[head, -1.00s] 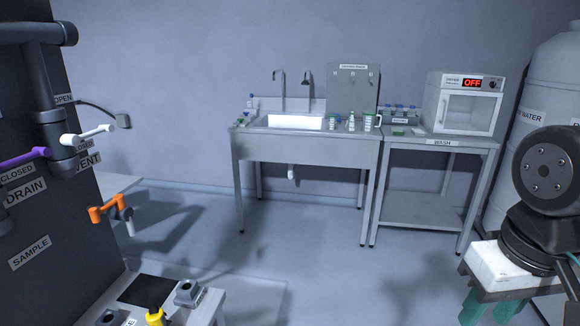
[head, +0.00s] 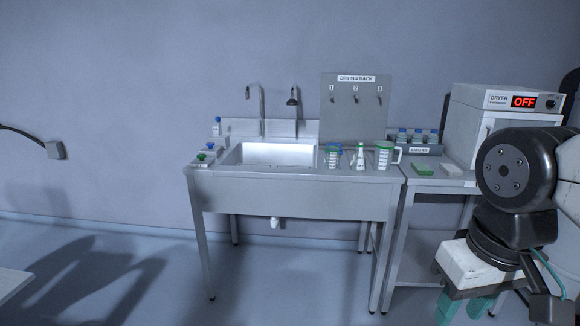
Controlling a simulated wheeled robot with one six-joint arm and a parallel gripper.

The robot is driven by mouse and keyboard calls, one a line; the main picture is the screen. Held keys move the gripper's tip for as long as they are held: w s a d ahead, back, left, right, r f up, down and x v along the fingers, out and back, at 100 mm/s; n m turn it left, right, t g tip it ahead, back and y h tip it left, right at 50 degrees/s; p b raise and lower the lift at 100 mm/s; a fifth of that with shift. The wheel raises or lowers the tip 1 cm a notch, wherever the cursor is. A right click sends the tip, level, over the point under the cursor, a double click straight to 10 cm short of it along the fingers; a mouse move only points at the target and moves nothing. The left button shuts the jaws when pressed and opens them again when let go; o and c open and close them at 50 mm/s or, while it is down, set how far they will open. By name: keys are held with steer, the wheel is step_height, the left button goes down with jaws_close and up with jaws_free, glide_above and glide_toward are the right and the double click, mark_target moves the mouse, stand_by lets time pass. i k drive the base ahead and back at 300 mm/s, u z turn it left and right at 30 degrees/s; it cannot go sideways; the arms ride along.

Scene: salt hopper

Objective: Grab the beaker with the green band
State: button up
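Three pieces of white-marked glassware stand upright in a row on the right end of the sink bench. The right one is a larger jug (head: 384,156) with a green top band and a handle. Band details are too small to tell for certain. My gripper (head: 463,310) hangs at the lower right, teal fingers apart and empty, well in front of the bench; its fingertips are partly cut off.
The steel sink bench (head: 290,190) has a basin, taps and a drying rack (head: 355,107) behind. Floor in front looks clear.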

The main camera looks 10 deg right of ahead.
mark_target(331, 153)
steer(key=i, duration=2.15)
steer(key=z, duration=3.3)
steer(key=k, duration=0.95)
steer(key=u, duration=1.2)
